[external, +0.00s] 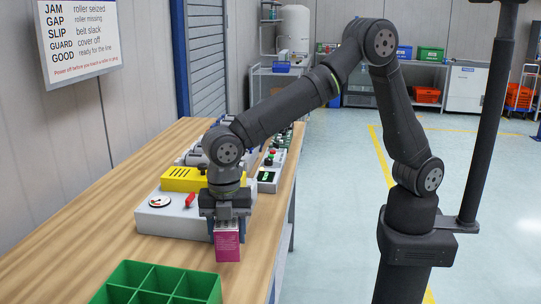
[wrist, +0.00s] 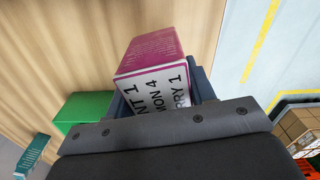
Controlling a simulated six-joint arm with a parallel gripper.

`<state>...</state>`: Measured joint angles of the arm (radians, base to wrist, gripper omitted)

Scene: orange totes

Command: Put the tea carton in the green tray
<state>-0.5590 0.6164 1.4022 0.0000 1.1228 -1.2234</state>
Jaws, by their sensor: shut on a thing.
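The tea carton (external: 228,246) is a small magenta box with a white printed panel. My gripper (external: 227,226) is shut on it and holds it upright in the external view, near the front of the grey machine. In the wrist view the carton (wrist: 153,60) stands out between the fingers, its magenta side and white lettered end showing. The green tray (external: 160,283) is divided into compartments and sits at the bottom of the external view, in front and to the left of the carton.
A grey machine (external: 170,222) with a yellow top part, a gauge and a red lever stands just behind my gripper on the wooden bench (external: 95,235). More equipment (external: 270,172) lies further back. The bench left of the machine is clear.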

